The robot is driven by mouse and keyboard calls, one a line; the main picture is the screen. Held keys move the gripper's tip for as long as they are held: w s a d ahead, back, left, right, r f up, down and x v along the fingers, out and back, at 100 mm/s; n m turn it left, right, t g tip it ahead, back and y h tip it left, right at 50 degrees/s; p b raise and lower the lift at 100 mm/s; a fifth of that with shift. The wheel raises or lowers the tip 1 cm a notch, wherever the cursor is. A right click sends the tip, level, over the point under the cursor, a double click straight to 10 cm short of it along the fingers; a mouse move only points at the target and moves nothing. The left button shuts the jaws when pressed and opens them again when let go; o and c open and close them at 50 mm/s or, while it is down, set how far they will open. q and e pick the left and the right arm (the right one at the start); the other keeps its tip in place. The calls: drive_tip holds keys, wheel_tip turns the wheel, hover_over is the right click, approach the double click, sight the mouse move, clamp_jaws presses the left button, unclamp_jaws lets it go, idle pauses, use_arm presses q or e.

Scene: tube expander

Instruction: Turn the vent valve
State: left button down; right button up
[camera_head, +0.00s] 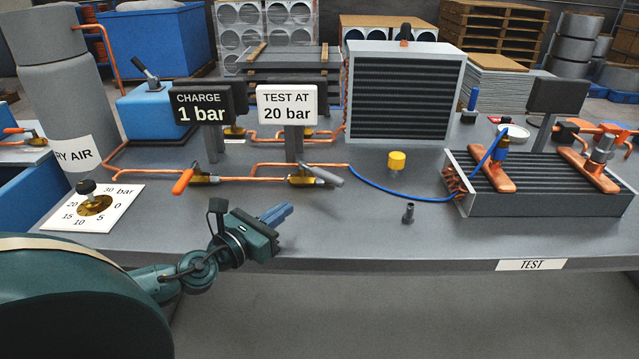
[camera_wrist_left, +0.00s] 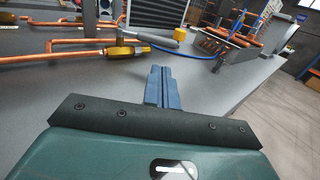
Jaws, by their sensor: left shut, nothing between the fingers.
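No valve is marked as the vent valve. On the copper line are a brass valve with an orange handle (camera_head: 183,182) and a brass valve with a grey handle (camera_head: 325,175). The grey-handled valve also shows in the left wrist view (camera_wrist_left: 160,41). A brass dial valve with a black knob (camera_head: 87,187) sits on a white pressure scale at the left. My left gripper (camera_head: 277,213) is shut and empty above the front of the bench. It is in front of the valves and touches none of them; its blue fingers (camera_wrist_left: 163,86) show in the left wrist view.
The "CHARGE 1 bar" sign (camera_head: 200,108) and "TEST AT 20 bar" sign (camera_head: 287,105) stand behind the line. A blue hose (camera_head: 395,197) runs to a finned coil (camera_head: 545,203). A yellow cap (camera_head: 397,160) and small dark fitting (camera_head: 408,212) stand on clear bench.

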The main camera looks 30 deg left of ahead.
sight(326, 179)
use_arm(q)
drive_tip(key=w, duration=0.3)
drive_tip(key=w+p, duration=0.1)
drive_tip(key=w, duration=0.3)
drive_tip(key=w+d+p, duration=0.1)
drive_tip(key=w, duration=0.3)
drive_tip(key=shift+w, duration=0.55)
